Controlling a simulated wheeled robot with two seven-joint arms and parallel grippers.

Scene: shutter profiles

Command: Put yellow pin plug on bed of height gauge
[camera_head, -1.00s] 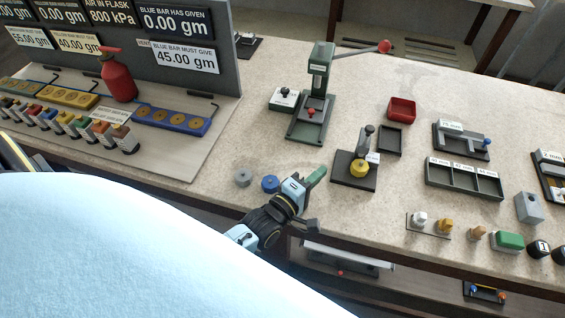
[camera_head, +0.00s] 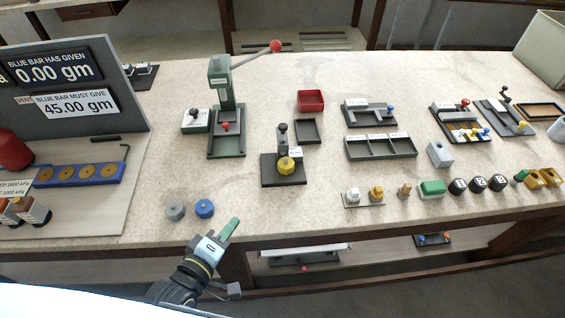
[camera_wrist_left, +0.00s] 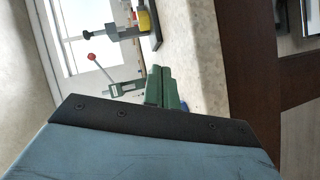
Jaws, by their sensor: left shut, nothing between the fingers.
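A dark stand with an upright post (camera_head: 283,140), which looks like the height gauge, is on the bench at centre. A round yellow piece (camera_head: 286,164) is at its base, in front of the post; I cannot tell whether it rests there or is part of the stand. My left gripper (camera_head: 231,228) is at the bench's front edge, left of and nearer than the stand. Its green fingers (camera_wrist_left: 163,88) are shut and empty in the left wrist view. My right gripper is out of view.
A blue round piece (camera_head: 204,208) and a grey one (camera_head: 174,211) lie just left of my gripper. A green press (camera_head: 220,90) with a red-knobbed lever stands behind. A three-part tray (camera_head: 380,147) and red bin (camera_head: 310,101) are further right. Bench is clear between gripper and stand.

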